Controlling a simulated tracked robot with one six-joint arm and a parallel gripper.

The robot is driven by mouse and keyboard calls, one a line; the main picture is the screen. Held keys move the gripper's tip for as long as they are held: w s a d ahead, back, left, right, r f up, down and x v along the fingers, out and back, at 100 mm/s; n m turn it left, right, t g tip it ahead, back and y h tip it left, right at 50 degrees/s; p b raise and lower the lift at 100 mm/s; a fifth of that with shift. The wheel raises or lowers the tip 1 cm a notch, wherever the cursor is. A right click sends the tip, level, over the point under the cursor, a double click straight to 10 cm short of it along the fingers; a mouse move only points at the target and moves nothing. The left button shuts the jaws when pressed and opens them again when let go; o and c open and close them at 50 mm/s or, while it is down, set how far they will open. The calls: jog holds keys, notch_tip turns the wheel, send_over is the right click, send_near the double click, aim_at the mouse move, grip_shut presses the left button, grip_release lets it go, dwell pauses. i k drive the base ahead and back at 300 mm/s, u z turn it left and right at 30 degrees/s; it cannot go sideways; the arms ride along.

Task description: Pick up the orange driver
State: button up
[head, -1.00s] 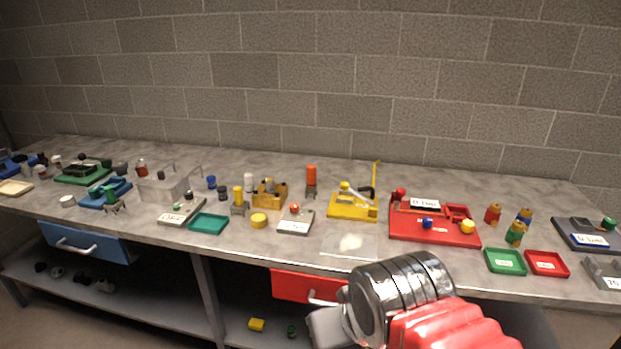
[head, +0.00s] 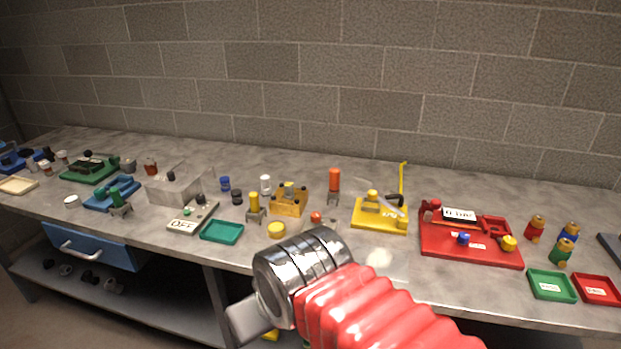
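The orange driver (head: 334,180) stands upright in a small grey holder on the workbench, right of centre and toward the back, behind a small orange-red knob. My gripper (head: 246,320) is low in the head view, in front of the bench's front edge, left of the driver and well apart from it. A grey finger part shows at its end. The chrome wrist and red arm cover hide much of it, so its opening cannot be told.
A yellow fixture (head: 380,215) with an upright lever stands right of the driver. A yellow block (head: 289,203) is to its left. A red panel (head: 470,255), a teal tray (head: 222,232) and a green tray (head: 551,285) lie near the front. Bare bench lies behind the driver.

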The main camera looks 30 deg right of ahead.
aim_at(334, 173)
jog(key=z, duration=0.1)
jog(key=i, duration=1.1)
jog(key=z, duration=0.7)
